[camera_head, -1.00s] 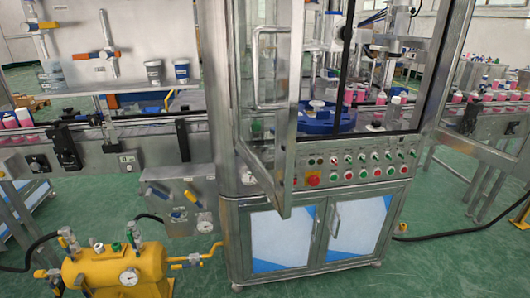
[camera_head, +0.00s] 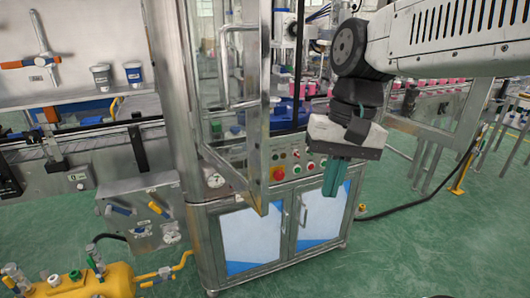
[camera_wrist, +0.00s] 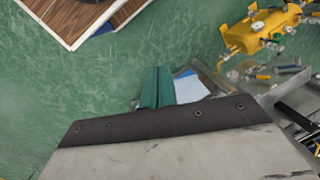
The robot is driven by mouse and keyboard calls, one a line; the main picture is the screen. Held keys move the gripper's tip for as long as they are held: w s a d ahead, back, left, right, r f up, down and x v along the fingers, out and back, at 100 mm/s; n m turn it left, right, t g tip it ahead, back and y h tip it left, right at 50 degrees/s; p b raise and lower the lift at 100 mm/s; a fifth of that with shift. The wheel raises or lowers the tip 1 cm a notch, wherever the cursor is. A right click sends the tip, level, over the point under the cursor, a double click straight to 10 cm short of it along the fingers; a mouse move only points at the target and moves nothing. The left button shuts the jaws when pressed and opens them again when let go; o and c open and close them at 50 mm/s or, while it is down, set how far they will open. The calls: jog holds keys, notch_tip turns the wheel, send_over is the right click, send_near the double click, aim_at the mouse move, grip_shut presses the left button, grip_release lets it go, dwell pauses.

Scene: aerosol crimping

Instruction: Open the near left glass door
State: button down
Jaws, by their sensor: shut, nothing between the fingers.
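The near left glass door (camera_head: 222,100) has a metal frame and a vertical bar handle (camera_head: 226,68). It stands swung out from the machine cabinet, its lower corner above the cabinet's front. My gripper (camera_head: 335,178) hangs to the right of the door, in front of the button panel, apart from the door and handle. Its green fingers point down and are together, with nothing between them. In the wrist view the fingers of my gripper (camera_wrist: 157,88) show closed over the green floor, and the door cannot be made out.
The button panel (camera_head: 283,165) and lower cabinet (camera_head: 250,238) stand behind my gripper. A yellow tank (camera_head: 90,283) with valves is at the lower left. A conveyor (camera_head: 90,145) runs along the left. Green floor (camera_head: 420,250) is free at the lower right.

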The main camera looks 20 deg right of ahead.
jog(key=w+d+r+m+g+y, duration=0.1)
jog(key=w+d+r+m+y, duration=0.25)
jog(key=w, duration=0.55)
jog(key=w+d+r+m+g+y, duration=0.1)
jog(key=w+d+m+y, duration=0.25)
jog(key=w+m, duration=0.5)
jog(key=s+a+f+n, duration=0.1)
jog(key=a+f, duration=0.6)
jog(key=a, duration=0.2)
jog(key=shift+a, duration=0.4)
